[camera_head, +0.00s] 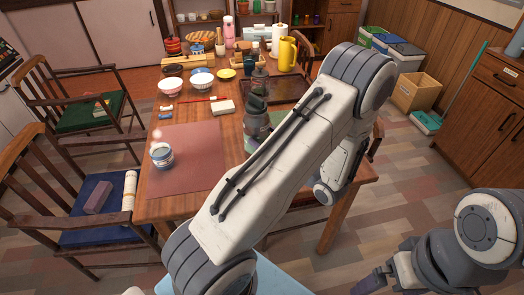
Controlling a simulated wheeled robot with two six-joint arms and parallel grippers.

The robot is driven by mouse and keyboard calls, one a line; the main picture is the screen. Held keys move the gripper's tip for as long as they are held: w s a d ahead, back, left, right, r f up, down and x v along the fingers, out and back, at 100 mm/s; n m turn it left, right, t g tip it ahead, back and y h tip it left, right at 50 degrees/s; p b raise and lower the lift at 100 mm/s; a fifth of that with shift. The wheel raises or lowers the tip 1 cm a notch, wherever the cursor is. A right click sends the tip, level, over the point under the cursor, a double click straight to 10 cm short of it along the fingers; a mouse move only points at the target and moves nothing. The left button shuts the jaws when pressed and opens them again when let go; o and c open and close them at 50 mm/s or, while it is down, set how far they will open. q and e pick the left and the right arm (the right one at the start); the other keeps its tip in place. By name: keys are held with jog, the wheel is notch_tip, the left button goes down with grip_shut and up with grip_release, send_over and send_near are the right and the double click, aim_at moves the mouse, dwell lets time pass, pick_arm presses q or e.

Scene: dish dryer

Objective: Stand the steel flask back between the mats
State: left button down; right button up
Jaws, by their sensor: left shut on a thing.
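My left gripper (256,102) is over the right half of the table, its wrist partly hidden behind my own arm. It is shut on a dark grey thing just past its fingertips, which I take to be the steel flask (260,78). The flask looks roughly upright; whether its base touches the table is unclear. A pink mat (200,165) lies to the left of the gripper. A green mat (279,118) shows partly to the right, mostly hidden by my arm. My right gripper (374,284) is at the bottom edge, cut off, away from the table.
A blue-and-white jar (162,155) stands on the pink mat. A white block (223,107) and a red stick (197,100) lie behind it. Bowls (171,84), a yellow jug (287,54) and a dark tray (290,90) fill the back. Chairs stand at the left.

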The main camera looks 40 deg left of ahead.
pick_arm(q)
jog(key=shift+s+a+f, duration=0.15)
jog(key=shift+a+f, duration=0.25)
jog(key=shift+a, duration=0.35)
jog(key=shift+f, duration=2)
jog(key=shift+f+b, duration=0.15)
jog(key=shift+b, duration=0.2)
grip_release()
jog(key=shift+f, duration=0.1)
jog(key=shift+r, duration=0.25)
jog(key=v, duration=1.2)
